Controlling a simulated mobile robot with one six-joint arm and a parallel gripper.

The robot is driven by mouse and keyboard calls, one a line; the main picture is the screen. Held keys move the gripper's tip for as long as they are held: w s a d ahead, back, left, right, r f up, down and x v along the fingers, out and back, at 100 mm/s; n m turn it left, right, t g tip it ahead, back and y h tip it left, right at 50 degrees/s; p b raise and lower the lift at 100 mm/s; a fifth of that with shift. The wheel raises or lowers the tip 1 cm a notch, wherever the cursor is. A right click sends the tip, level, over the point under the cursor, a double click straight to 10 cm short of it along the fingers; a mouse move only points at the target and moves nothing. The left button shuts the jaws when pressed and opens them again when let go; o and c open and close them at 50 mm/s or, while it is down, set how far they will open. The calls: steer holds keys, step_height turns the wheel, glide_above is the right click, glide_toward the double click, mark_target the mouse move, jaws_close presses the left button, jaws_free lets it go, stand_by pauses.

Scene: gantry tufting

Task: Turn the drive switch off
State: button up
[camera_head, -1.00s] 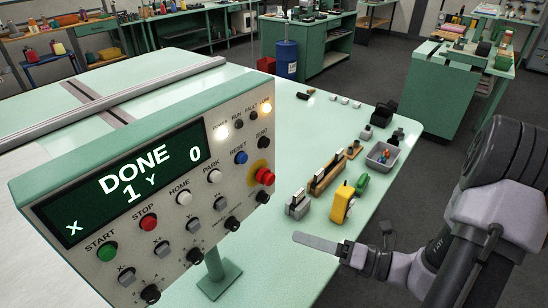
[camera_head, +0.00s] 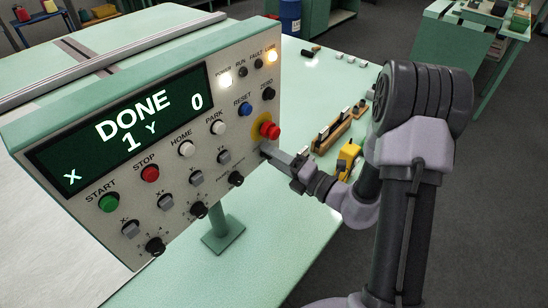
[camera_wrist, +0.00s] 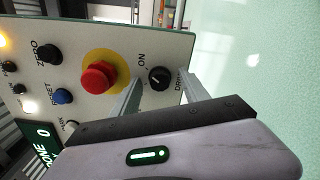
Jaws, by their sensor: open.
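The drive switch (camera_wrist: 159,78) is a black rotary knob on the right end of the control panel (camera_wrist: 63,92). Its light mark appears to point toward the ON label in the wrist view. My gripper (camera_wrist: 163,74) is open, with one finger on each side of the knob in that view. I cannot tell whether the fingers touch it. In the head view my gripper (camera_head: 266,152) is at the panel's right edge, below the red emergency stop button (camera_head: 269,130), and hides the drive switch. The panel display (camera_head: 118,133) reads DONE.
The red button on its yellow disc (camera_wrist: 98,76) is close beside one finger. The blue RESET button (camera_head: 245,109) and black ZERO knob (camera_head: 267,94) are above. A yellow tool (camera_head: 348,158) and a wooden rack (camera_head: 331,132) stand on the green table behind my arm.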

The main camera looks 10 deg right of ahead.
steer(key=shift+c, duration=0.4)
jaws_close()
steer(key=shift+f+n+b, duration=0.1)
steer(key=shift+n+b, duration=3.9)
steer(key=shift+n, duration=2.9)
